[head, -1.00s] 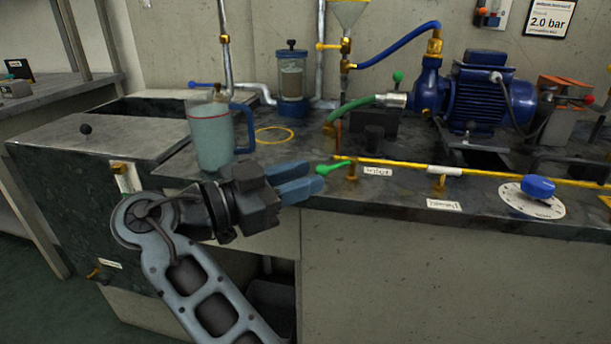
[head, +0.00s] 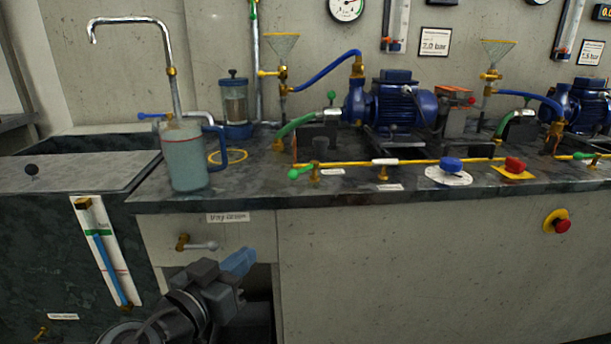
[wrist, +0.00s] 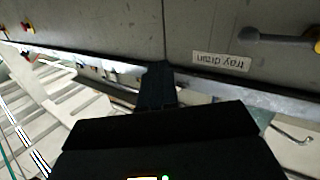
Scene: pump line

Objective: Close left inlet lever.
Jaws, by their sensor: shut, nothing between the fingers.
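The left inlet lever is a green handle (head: 300,172) on a brass valve at the left end of the yellow pipe (head: 350,163), above the counter's front edge. Its handle points left, roughly in line with the pipe. An "inlet" label (head: 333,172) lies just right of it. My gripper (head: 240,262), with blue fingers, is shut and empty, below the counter's edge and well below and left of the lever. In the wrist view its dark fingers (wrist: 156,85) are together. The inlet lever cannot be made out in that view.
The tray drain lever (head: 203,246) is on the cabinet face just above and left of my gripper; it also shows in the wrist view (wrist: 275,37). A jug (head: 185,160) stands near the counter's edge. A blue knob (head: 451,165) and red knob (head: 515,165) are farther right.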

